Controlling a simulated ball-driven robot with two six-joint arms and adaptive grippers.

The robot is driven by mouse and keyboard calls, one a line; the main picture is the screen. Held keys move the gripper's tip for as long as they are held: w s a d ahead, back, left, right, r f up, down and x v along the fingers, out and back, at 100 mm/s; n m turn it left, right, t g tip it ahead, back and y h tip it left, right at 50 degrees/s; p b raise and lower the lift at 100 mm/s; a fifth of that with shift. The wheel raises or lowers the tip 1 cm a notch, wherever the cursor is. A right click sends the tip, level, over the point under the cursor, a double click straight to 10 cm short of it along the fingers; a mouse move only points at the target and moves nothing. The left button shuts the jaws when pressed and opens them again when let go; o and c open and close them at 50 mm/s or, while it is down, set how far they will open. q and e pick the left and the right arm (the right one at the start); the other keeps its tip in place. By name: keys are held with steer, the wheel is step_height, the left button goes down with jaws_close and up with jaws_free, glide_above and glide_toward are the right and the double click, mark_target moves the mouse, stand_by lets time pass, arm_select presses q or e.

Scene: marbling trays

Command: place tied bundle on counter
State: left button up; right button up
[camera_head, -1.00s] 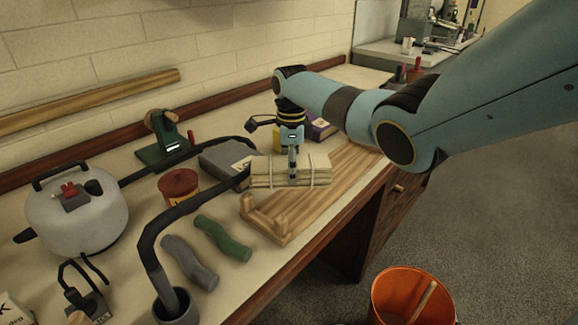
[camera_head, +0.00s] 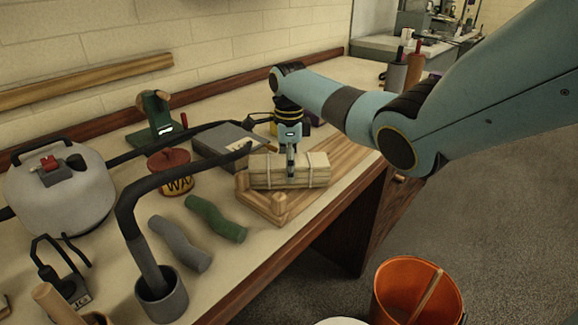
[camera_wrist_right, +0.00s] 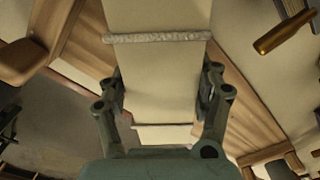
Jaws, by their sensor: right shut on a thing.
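The tied bundle (camera_head: 270,172) is a pale stack bound with two light ties. My right gripper (camera_head: 291,172) is shut on it near its middle in the head view. The bundle is over a wooden board (camera_head: 330,165) with a raised end; I cannot tell whether it touches the board. In the right wrist view the bundle (camera_wrist_right: 155,70) lies between the two fingers (camera_wrist_right: 162,95), with one tie beyond them and one nearer the wrist. The counter (camera_head: 225,265) is pale with a brown edge. My left gripper is not in view.
A grey box (camera_head: 222,140) and a round wax tin (camera_head: 170,178) stand left of the bundle. An orange bucket (camera_head: 415,290) is on the floor.

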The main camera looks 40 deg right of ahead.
steer(key=shift+f, duration=0.3)
steer(key=o, duration=1.8)
steer(key=shift+c, duration=0.2)
step_height(320, 180, up, 12)
